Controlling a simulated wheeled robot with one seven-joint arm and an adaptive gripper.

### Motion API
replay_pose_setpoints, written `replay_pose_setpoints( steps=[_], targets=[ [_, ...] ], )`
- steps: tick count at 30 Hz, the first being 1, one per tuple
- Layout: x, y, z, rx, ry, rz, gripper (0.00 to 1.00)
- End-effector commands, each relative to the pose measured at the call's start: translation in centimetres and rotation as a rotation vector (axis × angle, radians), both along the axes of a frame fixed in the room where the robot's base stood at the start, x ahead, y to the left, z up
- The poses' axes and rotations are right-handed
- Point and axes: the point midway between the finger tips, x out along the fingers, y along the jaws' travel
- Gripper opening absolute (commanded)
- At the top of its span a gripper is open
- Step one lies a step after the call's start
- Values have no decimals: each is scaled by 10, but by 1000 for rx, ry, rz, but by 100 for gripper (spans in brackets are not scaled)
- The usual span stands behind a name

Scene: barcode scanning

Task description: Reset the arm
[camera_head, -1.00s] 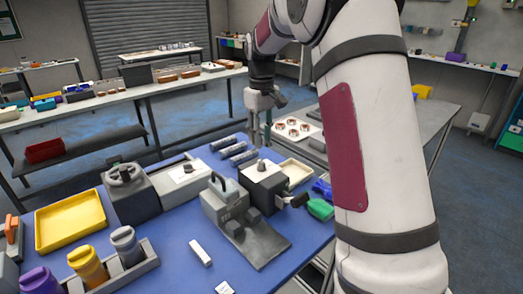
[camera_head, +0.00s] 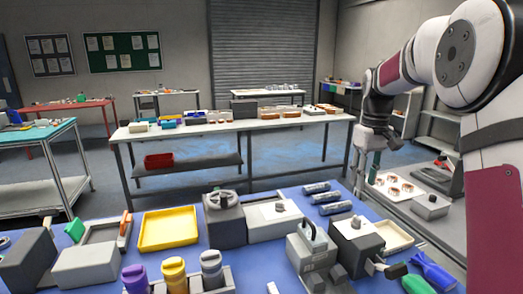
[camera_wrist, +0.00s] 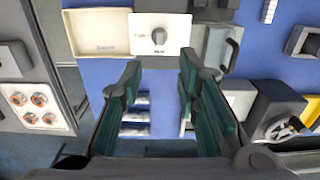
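My gripper (camera_head: 368,172) is at the right in the head view, raised above the far right edge of the blue table (camera_head: 270,203). In the wrist view my gripper (camera_wrist: 155,75) shows two green-padded fingers spread apart with nothing between them. Several dark grey cylinders (camera_wrist: 134,113) lie on the table below, seen between the fingers. My arm reaches in from the right side of the head view.
On the blue table stand a yellow tray (camera_head: 168,228), grey machines (camera_head: 311,247), and orange (camera_head: 174,272) and purple (camera_head: 135,278) bottles. A white table (camera_head: 205,126) stands behind. A grey side table (camera_head: 420,224) with a tray of copper rings (camera_head: 398,186) is at the right.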

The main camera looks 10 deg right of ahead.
Motion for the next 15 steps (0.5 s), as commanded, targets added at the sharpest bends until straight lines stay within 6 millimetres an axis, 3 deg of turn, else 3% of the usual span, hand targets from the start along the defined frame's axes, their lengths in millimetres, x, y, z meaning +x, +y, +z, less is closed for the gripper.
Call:
replay_pose_setpoints(
  steps=[5, 9, 15],
  targets=[
    [-29, 26, 31, -14, -52, -17, 30],
    [-69, 54, 57, -23, -108, -43, 30],
    [-133, 89, 78, -27, -197, -83, 30]
  ],
)
